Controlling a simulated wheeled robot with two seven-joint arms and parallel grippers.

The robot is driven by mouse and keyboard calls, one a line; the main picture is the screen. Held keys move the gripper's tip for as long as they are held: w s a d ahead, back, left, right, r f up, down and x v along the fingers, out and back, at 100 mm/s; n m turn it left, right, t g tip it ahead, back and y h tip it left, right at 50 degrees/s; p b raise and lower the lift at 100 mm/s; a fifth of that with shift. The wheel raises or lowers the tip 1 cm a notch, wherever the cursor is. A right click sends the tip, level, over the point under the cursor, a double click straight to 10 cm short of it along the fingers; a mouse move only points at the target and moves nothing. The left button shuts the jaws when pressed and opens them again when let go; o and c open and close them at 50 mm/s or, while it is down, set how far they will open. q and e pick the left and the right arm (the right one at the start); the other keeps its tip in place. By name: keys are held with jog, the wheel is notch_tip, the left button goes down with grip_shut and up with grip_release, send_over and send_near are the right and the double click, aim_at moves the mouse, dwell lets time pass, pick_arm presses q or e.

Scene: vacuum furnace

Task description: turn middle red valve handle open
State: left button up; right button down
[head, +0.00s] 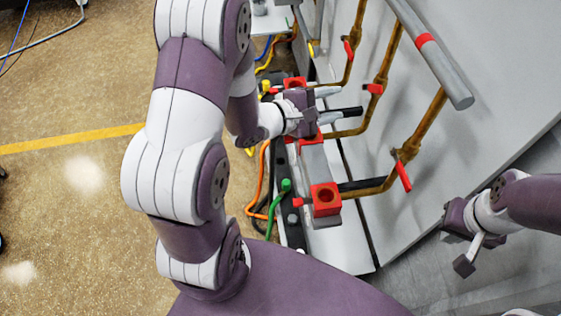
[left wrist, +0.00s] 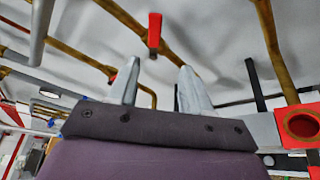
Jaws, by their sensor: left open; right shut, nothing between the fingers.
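The middle red valve handle (head: 375,88) sits on the middle copper pipe. In the left wrist view a red handle (left wrist: 154,33) lies beyond my fingertips, roughly in line with the gap between them. My left gripper (head: 338,103) is open and empty. Its two grey fingers point toward the pipes, with the tips a short way left of the middle handle and apart from it. The fingers also show in the left wrist view (left wrist: 160,75). My right gripper (head: 466,262) is shut and empty, well to the lower right of the valves.
Another red handle (head: 348,50) is on the pipe behind, and one (head: 403,175) is on the nearer pipe. A block with red fittings (head: 325,195) and coloured hoses stands below my left gripper.

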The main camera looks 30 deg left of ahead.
pick_arm(q)
jog(key=x, duration=0.4)
jog(key=r+p+x, duration=0.1)
jog(key=x, duration=0.4)
jog(key=d+p+x, duration=0.1)
jog(key=x, duration=0.3)
jog(key=shift+d+r, duration=0.1)
jog(key=shift+r, duration=0.05)
pick_arm(e)
notch_tip(320, 180, up, 4)
pick_arm(q)
jog(key=m+t+b, duration=0.3)
jog(key=m+b, duration=0.3)
jog(key=b, duration=0.8)
send_near(374, 91)
notch_tip(374, 91, down, 4)
jog(key=s, duration=0.3)
jog(key=a+f+m+g+y+b, duration=0.1)
jog(key=a+f+m+g+y, duration=0.5)
jog(key=f, duration=0.2)
jog(key=s+a+f+m+g+y, duration=0.2)
jog(key=s+m+g, duration=0.3)
jog(key=s, duration=0.6)
jog(key=shift+f+g+y+b, duration=0.25)
jog(key=shift+g+y+b, duration=0.2)
jog(key=shift+g, duration=0.55)
pick_arm(e)
notch_tip(374, 91, down, 16)
pick_arm(q)
jog(key=shift+s, duration=0.15)
